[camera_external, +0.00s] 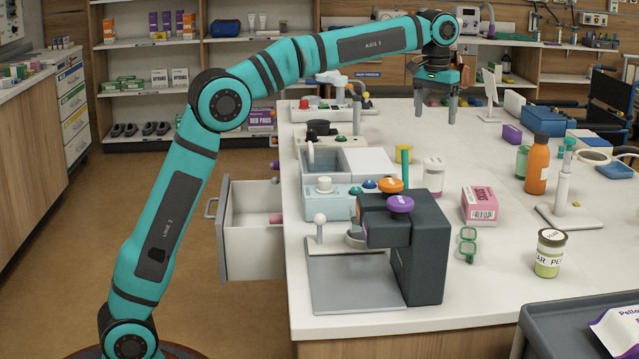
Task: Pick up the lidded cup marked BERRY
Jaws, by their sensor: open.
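My gripper (436,117) hangs over the back part of the white counter, fingers pointing down. Its two fingers are apart, with nothing between them. No label reading BERRY can be made out. A lidded cup (549,254) with a dark lid and pale green contents stands upright at the front right; its label appears to read PEAR. A white-labelled container (434,176) stands upright near the middle, below and nearer the camera than my gripper; its writing is too small to read. A green container (522,162) stands farther right, its marking unreadable.
A dark grey machine (424,255) with orange and purple knobs stands at the front. An orange bottle (538,165), a pink box (479,205) and a white stand (563,187) are at right. An open drawer (250,246) juts left. The counter's front right is mostly clear.

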